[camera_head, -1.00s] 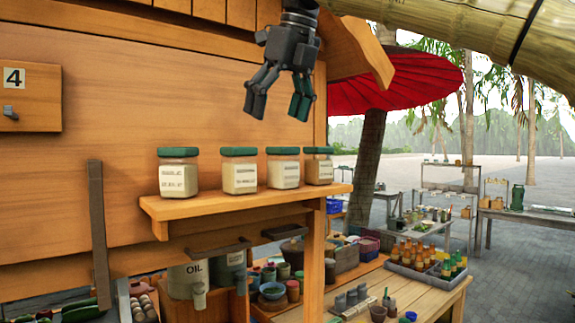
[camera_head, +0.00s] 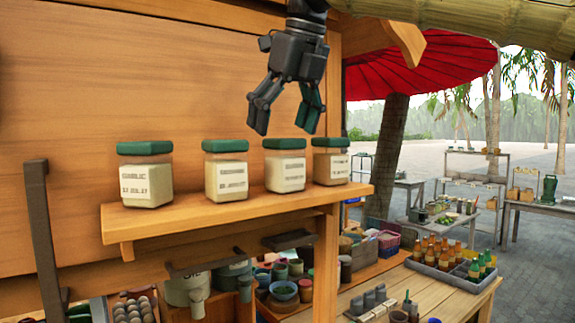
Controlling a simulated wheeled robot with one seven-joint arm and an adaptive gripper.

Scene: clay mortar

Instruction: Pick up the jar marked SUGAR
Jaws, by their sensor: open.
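Several clear square jars with green lids and pale contents stand upright in a row on a wooden wall shelf (camera_head: 230,216). The leftmost jar (camera_head: 146,177) has a label that seems to read GARLIC. The second jar (camera_head: 226,172), the third jar (camera_head: 285,168) and the rightmost jar (camera_head: 331,163) have labels too blurred to read surely, so I cannot tell which is marked SUGAR. My gripper (camera_head: 284,120) is open and empty, fingers pointing down.
A wooden wall stands behind the shelf. A dark upright bar (camera_head: 43,232) is at left. Below are grey dispensers (camera_head: 188,287), bowls, and a bottle crate (camera_head: 452,271) on a wooden table. A red umbrella (camera_head: 420,65) is at right.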

